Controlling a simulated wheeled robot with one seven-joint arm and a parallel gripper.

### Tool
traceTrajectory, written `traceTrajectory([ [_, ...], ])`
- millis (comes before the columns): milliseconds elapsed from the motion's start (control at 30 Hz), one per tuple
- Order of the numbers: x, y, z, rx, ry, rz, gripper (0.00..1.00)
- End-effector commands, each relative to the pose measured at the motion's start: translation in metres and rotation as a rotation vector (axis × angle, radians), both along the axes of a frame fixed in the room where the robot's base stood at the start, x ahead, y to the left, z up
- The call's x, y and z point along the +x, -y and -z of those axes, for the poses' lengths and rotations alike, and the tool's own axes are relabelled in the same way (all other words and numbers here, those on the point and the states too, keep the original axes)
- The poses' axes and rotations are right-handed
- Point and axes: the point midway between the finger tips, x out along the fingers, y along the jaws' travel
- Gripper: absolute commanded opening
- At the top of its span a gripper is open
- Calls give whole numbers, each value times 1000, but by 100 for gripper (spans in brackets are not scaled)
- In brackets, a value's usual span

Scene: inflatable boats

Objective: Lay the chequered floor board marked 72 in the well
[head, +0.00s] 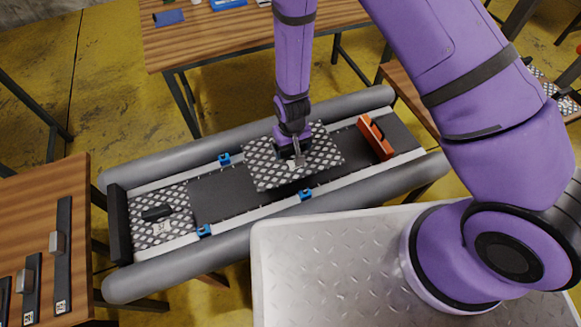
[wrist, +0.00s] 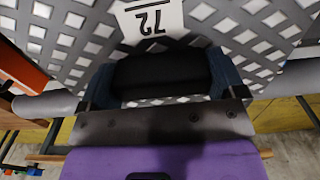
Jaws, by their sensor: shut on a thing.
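The chequered floor board marked 72 (wrist: 60,40) hangs under my gripper, its label upside down in the wrist view. In the head view the board (head: 262,172) is over the middle of the boat's dark well (head: 218,196), turned a little against the rails. Its edges overlap the near and far rails; I cannot tell how high it is. My gripper (head: 291,154) is shut on the board's black handle (wrist: 160,75). Another chequered board (head: 178,196) with a black handle and a label lies at the well's left end.
Blue clips (head: 305,194) sit along both rails (head: 350,184). An orange piece (head: 375,138) stands in the well to the right of the held board. Grey tubes (head: 345,106) flank the well. Wooden tables stand behind (head: 200,42) and at left (head: 40,215).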

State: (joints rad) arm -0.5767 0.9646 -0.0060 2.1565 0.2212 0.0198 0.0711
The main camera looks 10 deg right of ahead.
Motion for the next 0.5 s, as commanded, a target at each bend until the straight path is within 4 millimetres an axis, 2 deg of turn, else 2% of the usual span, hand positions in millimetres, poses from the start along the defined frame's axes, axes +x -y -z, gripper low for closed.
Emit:
traceTrajectory([
  [200, -1, 1, 35, -2, -4, 1, 50],
  [500, 0, 1, 56, 0, -1, 1, 50],
])
